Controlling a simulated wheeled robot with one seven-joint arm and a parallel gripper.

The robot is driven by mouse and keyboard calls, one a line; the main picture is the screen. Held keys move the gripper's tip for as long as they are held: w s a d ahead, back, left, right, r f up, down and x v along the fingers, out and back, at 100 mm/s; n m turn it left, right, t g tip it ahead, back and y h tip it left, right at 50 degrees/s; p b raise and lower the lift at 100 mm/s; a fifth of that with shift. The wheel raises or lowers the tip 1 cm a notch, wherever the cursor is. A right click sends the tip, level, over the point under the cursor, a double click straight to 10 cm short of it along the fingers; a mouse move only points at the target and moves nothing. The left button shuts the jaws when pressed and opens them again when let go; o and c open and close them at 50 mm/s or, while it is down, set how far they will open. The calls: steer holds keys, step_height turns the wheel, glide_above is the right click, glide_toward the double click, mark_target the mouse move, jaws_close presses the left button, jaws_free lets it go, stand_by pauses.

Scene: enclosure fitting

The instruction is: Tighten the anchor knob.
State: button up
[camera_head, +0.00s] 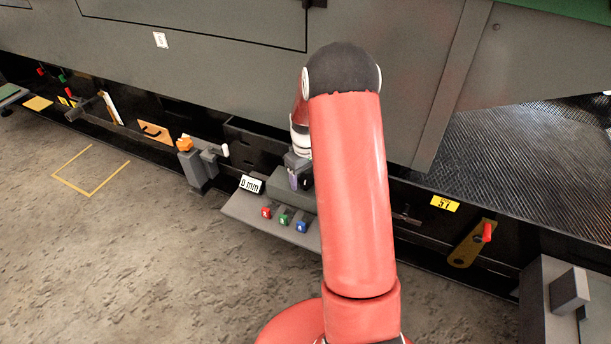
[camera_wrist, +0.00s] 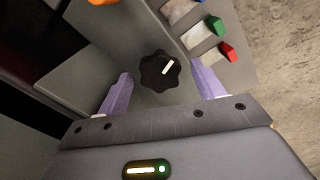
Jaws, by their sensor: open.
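A black lobed knob (camera_wrist: 160,71) with a white pointer mark sits on a grey block in the wrist view. No label shows whether it is the anchor knob. My gripper (camera_head: 297,181) is over the grey block in the head view, partly hidden by my red arm. In the wrist view its two pale purple fingers are open, one on each side of the black knob, with gaps to it. An orange knob (camera_head: 184,144) tops a grey post to the left; an orange part (camera_wrist: 101,2) shows at the wrist view's top edge.
A grey shelf (camera_head: 245,208) carries a "0 mm" display (camera_head: 251,184) and red (camera_head: 266,212), green (camera_head: 284,219) and blue (camera_head: 301,226) buttons. A red-handled lever (camera_head: 487,232) is at right. The large grey enclosure (camera_head: 215,75) overhangs behind. The floor at front left is clear.

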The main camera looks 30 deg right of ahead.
steer(key=c, duration=1)
steer(key=shift+m, duration=0.4)
steer(key=m, duration=0.4)
steer(key=shift+m, duration=0.4)
steer(key=m, duration=0.5)
steer(key=shift+r+p, duration=0.1)
steer(key=shift+p, duration=0.2)
steer(key=m+p, duration=0.1)
steer(key=m, duration=0.4)
steer(key=shift+m, duration=0.4)
steer(key=shift+m+p, duration=0.95)
steer(key=shift+m, duration=1.35)
